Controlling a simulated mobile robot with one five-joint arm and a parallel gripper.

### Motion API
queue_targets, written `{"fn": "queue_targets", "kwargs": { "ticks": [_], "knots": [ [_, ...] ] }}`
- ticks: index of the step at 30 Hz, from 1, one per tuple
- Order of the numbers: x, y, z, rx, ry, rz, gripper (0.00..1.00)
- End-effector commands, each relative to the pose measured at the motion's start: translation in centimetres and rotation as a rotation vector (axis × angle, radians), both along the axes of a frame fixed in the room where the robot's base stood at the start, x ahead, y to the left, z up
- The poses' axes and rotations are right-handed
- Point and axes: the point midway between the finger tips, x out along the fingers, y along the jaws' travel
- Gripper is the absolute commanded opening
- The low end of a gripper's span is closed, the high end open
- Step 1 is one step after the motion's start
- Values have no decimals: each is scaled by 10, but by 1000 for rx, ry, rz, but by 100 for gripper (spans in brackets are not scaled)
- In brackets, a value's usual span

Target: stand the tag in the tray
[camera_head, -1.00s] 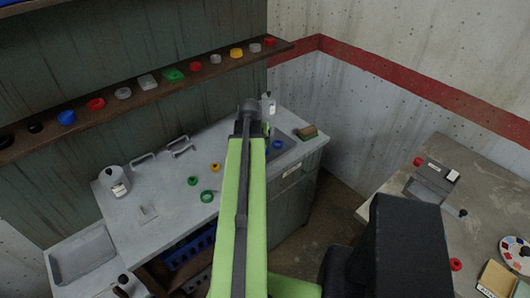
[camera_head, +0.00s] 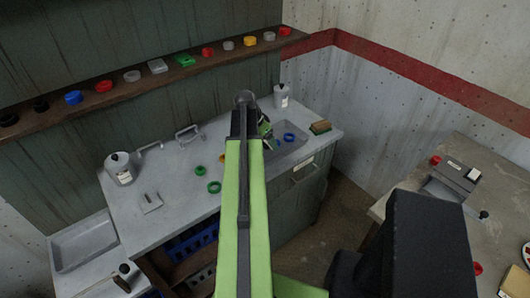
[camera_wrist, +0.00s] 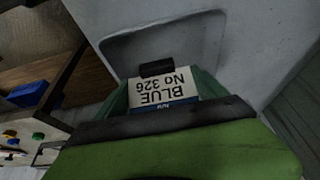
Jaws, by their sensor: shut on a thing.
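My gripper (camera_wrist: 156,97) is shut on the tag (camera_wrist: 161,88) in the wrist view. The tag is a white card with a blue strip, reading "BLUE No 326" upside down in the picture. In the head view my gripper (camera_head: 264,130) is mostly hidden behind my arm, by the basin at the counter's right part, and the tag cannot be made out. A shallow grey tray (camera_head: 85,243) lies at the left end of the counter in the head view, apart from my gripper. Behind the tag, the wrist view shows a grey recess with rounded corners; I cannot tell which one.
The basin (camera_head: 291,150) holds blue rings. A shelf (camera_head: 125,93) of coloured lids runs above. A second table (camera_head: 470,165) is at right.

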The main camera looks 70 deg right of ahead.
Motion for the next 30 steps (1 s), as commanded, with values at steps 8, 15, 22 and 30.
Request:
{"fn": "queue_targets", "kwargs": {
  "ticks": [8,15,22,30],
  "knots": [
    [12,-5,-9,0,0,0,42],
    [12,-5,-48,0,0,1,42],
    [13,-5,-47,0,0,1,42],
    [13,-4,-50,0,0,2,93]
  ]
}}
